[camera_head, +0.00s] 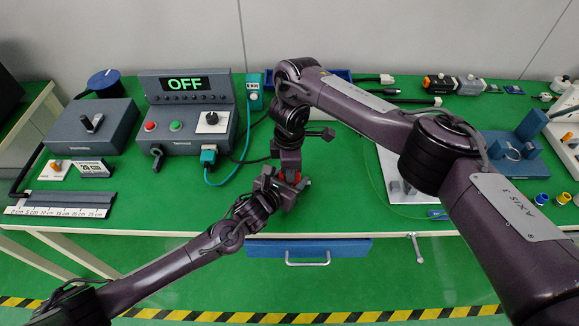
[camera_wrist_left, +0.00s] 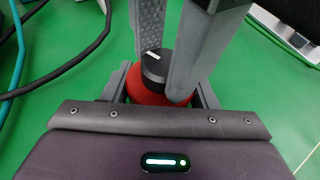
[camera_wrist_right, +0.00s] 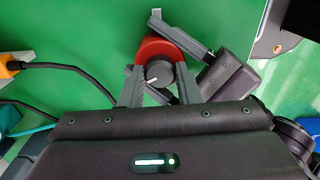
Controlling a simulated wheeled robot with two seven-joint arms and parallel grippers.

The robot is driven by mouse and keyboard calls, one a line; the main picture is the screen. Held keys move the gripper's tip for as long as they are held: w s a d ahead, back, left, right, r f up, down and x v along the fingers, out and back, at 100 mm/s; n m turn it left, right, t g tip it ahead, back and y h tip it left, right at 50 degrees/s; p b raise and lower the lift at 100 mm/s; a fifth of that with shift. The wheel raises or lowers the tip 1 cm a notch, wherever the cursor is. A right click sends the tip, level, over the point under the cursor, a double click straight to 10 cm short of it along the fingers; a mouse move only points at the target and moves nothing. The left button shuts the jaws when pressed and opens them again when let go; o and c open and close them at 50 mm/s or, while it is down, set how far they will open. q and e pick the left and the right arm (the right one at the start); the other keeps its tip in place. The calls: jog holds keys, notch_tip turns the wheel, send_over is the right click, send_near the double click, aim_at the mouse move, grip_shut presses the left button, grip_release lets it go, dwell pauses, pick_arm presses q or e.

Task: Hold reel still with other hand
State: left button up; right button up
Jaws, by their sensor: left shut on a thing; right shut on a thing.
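The reel shows as a small red body with a black knob on it. In the head view only a bit of the red reel (camera_head: 297,178) shows between my two hands. In the left wrist view the red body (camera_wrist_left: 146,92) sits between the short fingers of my left gripper (camera_wrist_left: 158,88), which is shut on it. The fingers of my right gripper (camera_wrist_right: 158,82) come down on both sides of the black knob (camera_wrist_right: 158,73) and are shut on the reel there. The knob's white mark shows in both wrist views. Arms and hands hide most of the reel in the head view.
A control box (camera_head: 188,127) with an OFF display stands left on the green bench, a teal cable running beside it. A white board (camera_head: 384,165) and blue fixture (camera_head: 515,152) lie right, partly behind my right arm. A blue drawer (camera_head: 308,248) is below the bench edge.

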dwell(0.4)
jog(key=o, duration=0.7)
notch_tip(320, 180, up, 12)
jog(key=shift+d+r, duration=0.1)
